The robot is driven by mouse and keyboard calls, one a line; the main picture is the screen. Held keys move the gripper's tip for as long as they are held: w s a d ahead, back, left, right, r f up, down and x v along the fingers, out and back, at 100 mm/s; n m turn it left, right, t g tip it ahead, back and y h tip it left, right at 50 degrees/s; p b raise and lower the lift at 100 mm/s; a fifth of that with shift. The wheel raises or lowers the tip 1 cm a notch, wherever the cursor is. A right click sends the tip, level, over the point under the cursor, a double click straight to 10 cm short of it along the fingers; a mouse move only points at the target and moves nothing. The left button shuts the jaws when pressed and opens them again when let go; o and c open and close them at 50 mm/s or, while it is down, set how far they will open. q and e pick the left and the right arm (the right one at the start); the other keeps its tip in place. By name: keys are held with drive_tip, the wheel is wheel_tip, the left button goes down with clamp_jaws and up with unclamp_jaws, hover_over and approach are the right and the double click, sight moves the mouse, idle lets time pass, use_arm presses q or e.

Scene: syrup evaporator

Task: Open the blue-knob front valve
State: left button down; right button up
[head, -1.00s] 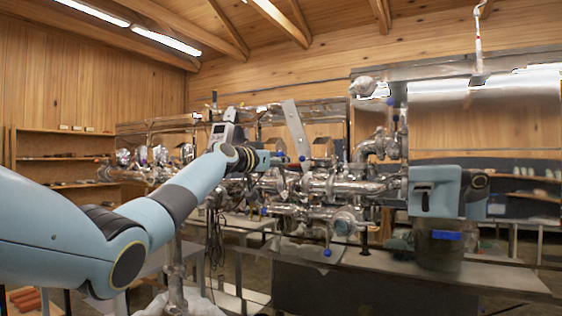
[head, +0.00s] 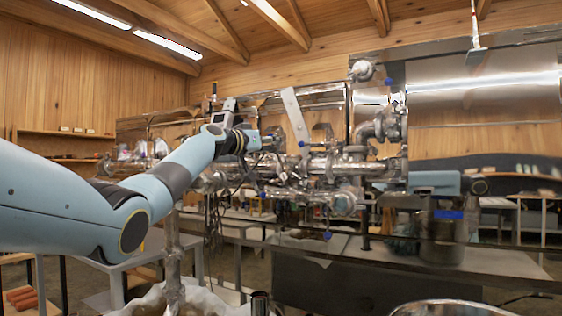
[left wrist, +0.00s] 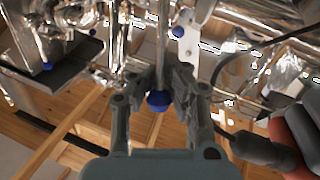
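My left gripper (head: 277,141) reaches in from the left to the shiny pipework, and its fingertips are hard to make out in the head view. In the left wrist view its two fingers (left wrist: 158,82) are apart, with a blue knob (left wrist: 158,101) on a metal stem between them. I cannot tell whether either finger touches it. Another blue knob (left wrist: 178,31) is farther up, beside a pale flat plate. In the head view a blue knob (head: 300,144) is just right of the gripper, and another (head: 327,235) hangs lower. My right gripper is not seen.
Steel pipes (head: 345,165) crowd the space around the gripper. The pale plate (head: 294,115) slants above it. A metal pot (head: 442,245) with a blue label stands at right. A round metal rim (head: 450,309) shows at the bottom edge.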

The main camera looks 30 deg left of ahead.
use_arm(q)
drive_tip(key=shift+s+a+f+n+b, duration=0.1)
drive_tip(key=shift+a+f+n+b, duration=0.5)
drive_tip(key=shift+b, duration=0.4)
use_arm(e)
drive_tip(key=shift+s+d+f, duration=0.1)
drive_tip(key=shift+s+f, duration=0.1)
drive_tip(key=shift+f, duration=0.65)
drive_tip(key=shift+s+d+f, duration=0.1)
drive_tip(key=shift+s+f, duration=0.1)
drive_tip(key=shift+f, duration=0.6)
use_arm(q)
drive_tip(key=c, duration=1.6)
unclamp_jaws()
drive_tip(key=shift+s+a+r, duration=0.25)
drive_tip(key=shift+s+a, duration=0.05)
drive_tip(key=shift+s, duration=0.05)
drive_tip(key=shift+o, duration=1)
drive_tip(key=shift+s+r, duration=0.1)
drive_tip(key=shift+o, duration=0.8)
drive_tip(key=shift+w+d, duration=0.1)
drive_tip(key=shift+w, duration=0.1)
